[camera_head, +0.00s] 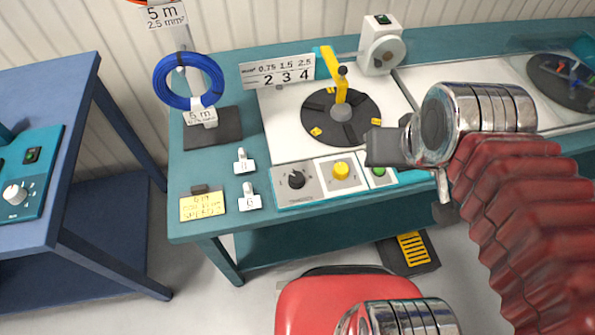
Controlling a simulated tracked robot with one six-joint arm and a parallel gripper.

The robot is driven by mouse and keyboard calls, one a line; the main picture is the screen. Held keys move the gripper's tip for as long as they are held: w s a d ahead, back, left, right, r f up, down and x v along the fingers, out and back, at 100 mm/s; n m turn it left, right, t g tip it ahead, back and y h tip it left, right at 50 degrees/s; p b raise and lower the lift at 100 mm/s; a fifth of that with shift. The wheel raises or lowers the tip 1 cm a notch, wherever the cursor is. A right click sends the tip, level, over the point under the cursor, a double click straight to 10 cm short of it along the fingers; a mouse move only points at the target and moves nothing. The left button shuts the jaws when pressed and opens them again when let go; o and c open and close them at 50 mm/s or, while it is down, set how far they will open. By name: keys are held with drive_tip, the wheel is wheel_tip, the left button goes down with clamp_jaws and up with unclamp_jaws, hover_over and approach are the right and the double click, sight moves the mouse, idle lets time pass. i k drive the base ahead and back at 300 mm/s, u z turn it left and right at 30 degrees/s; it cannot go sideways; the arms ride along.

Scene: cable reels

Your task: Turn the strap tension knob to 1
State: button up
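Two dial knobs are in view, and their lettering is too small to tell which is the strap tension knob. A white knob (15,194) sits on a teal panel with scale marks at the left edge, on the blue table. A black knob (296,180) sits on the grey front panel of the teal bench. My gripper (386,147) hangs over the bench, right of the black knob and far from the white one. It touches neither knob. Its fingers show as a dark block, and whether they are apart is unclear.
A yellow knob (341,169) and a green button (379,171) sit right of the black knob. A reel turntable (318,128) with a yellow arm is behind. A blue cable coil (205,68) hangs on a stand. Open floor lies between the blue table (75,80) and the bench.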

sight(296, 180)
drive_tip(key=z, duration=0.05)
drive_tip(key=k, duration=0.95)
drive_tip(key=u, duration=0.45)
drive_tip(key=i, duration=1)
drive_tip(key=u, duration=0.05)
